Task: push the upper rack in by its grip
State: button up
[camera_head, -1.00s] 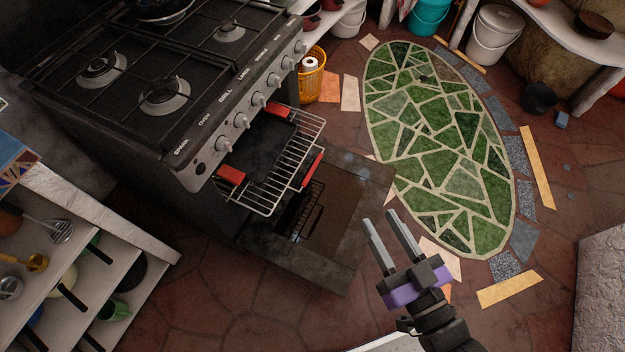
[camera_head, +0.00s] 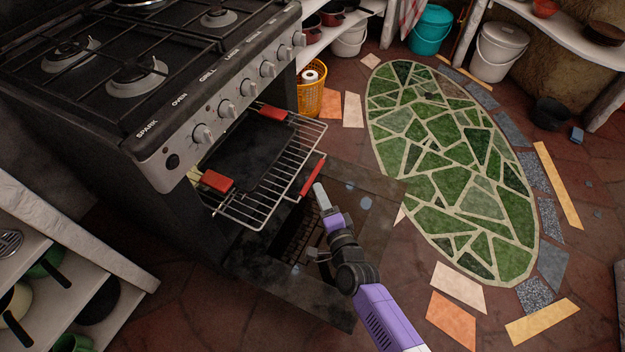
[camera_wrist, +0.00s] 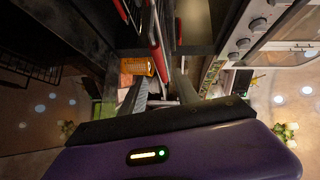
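The upper rack (camera_head: 258,213) is a wire rack sticking out of the open oven, with a dark tray on it. Its red grip (camera_head: 313,176) is on the outer front edge. My gripper (camera_head: 322,196) is just outside the rack, close to the grip's near end. Whether it touches the grip cannot be told. In the wrist view my gripper (camera_wrist: 165,88) has its two fingers apart with nothing clearly held between them. A red bar, probably the grip (camera_wrist: 155,45), shows beyond the fingers there.
The oven door (camera_head: 275,285) lies folded down below the rack. The tray has red end pieces (camera_head: 216,181). The stove front with knobs (camera_head: 225,110) stands above. An orange basket (camera_head: 310,100) is beyond the rack. Green mosaic floor (camera_head: 450,160) lies open to the right.

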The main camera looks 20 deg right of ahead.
aim_at(313, 176)
jog(key=shift+w+f+b, duration=0.15)
jog(key=shift+w+b, duration=0.55)
jog(key=shift+w, duration=0.6)
jog(key=shift+w+f+b, duration=0.2)
jog(key=shift+w+b, duration=0.5)
jog(key=shift+w, duration=0.55)
jog(key=shift+w+f+b, duration=0.15)
jog(key=shift+w+b, duration=0.55)
jog(key=shift+w, duration=0.6)
jog(key=shift+c, duration=0.3)
grip_shut()
